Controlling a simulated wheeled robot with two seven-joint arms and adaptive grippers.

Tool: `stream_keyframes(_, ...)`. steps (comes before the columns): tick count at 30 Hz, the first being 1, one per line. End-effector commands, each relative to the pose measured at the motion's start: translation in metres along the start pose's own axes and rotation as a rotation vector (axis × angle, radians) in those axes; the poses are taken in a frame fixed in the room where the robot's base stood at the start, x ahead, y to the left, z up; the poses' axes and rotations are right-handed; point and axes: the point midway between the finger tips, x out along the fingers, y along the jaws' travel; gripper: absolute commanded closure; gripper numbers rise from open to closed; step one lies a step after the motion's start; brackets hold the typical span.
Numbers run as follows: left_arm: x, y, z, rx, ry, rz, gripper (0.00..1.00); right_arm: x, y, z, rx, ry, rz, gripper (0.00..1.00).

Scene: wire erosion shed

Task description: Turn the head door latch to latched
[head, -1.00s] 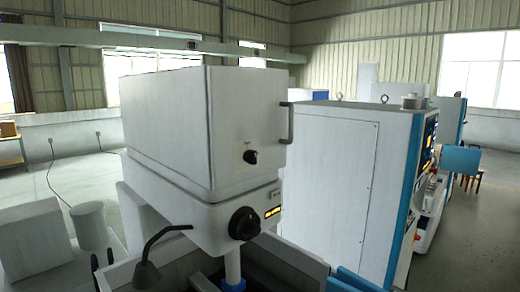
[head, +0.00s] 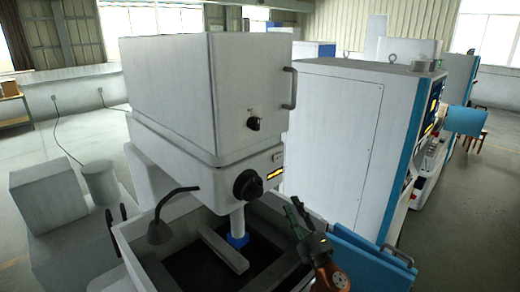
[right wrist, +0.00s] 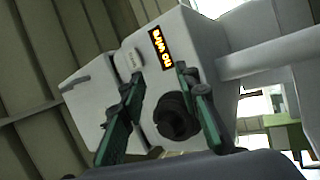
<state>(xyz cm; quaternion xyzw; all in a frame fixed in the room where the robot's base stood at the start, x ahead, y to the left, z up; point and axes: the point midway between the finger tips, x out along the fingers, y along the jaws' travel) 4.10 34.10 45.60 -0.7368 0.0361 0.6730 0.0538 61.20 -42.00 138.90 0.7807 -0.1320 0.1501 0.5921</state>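The head door latch (head: 253,124) is a small black knob on the front of the white head box (head: 165,105), below a tiny label. Its exact setting is too small to read. A larger black knob (head: 248,186) sits lower on the head, beside a lit yellow display (head: 274,173). My right gripper (head: 297,207) is below and right of both knobs, apart from them. In the right wrist view its two green-edged fingers (right wrist: 156,76) are spread and empty, with the large black knob (right wrist: 177,116) and the lit display (right wrist: 161,48) beyond. My left gripper is out of view.
A bent lamp (head: 160,230) rises from the open tank (head: 125,243) below. A blue-edged white cabinet (head: 335,135) stands to the right. A blue panel (head: 370,262) lies near my right arm.

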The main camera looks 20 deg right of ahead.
Motion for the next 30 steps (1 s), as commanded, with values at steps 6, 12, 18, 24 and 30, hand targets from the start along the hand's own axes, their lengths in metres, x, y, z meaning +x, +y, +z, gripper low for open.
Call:
stream_keyframes(6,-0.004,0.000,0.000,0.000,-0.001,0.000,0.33,0.049,0.132,-0.155,-0.581,0.499,0.203,0.70)
stream_keyframes(12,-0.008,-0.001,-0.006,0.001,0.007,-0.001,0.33,0.068,0.178,-0.207,-1.179,0.715,0.169,0.70)
stream_keyframes(18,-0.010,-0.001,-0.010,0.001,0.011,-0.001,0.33,0.091,0.226,-0.177,-1.582,0.673,0.002,0.70)
stream_keyframes(24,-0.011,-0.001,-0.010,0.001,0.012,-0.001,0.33,0.100,0.255,-0.150,-1.719,0.606,-0.104,0.70)
stream_keyframes(30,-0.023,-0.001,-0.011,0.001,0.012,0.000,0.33,0.120,0.249,-0.154,-1.726,0.601,-0.116,0.70)
